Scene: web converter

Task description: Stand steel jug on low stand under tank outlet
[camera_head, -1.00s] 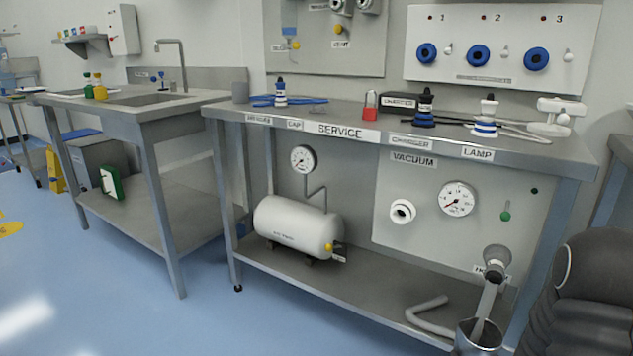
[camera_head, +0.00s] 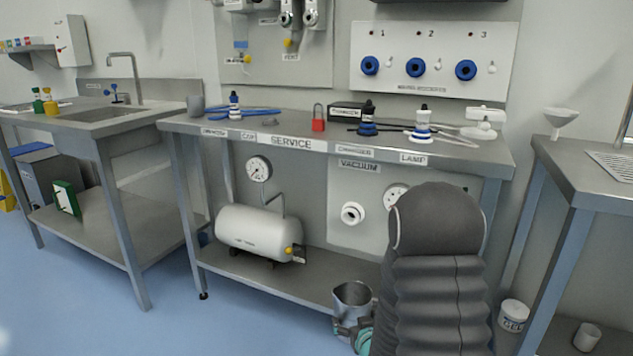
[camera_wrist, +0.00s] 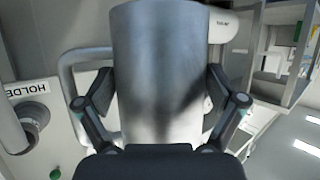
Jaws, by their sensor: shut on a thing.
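The steel jug (camera_head: 352,295) is a grey metal cup with its open mouth up, in front of the service bench's lower shelf. It fills the middle of the wrist view (camera_wrist: 157,60). My gripper (camera_head: 352,324) is shut around its sides, one finger on each side in the wrist view (camera_wrist: 157,92). A white horizontal tank (camera_head: 258,232) lies on the lower shelf, left of the jug. I cannot make out a low stand; my arm hides the shelf's right part.
The lower shelf (camera_head: 225,264) has a front edge close to the jug. The vacuum panel (camera_head: 345,190) with a white port stands behind. A right-hand bench (camera_head: 575,170) has a white tub (camera_head: 513,316) beneath it.

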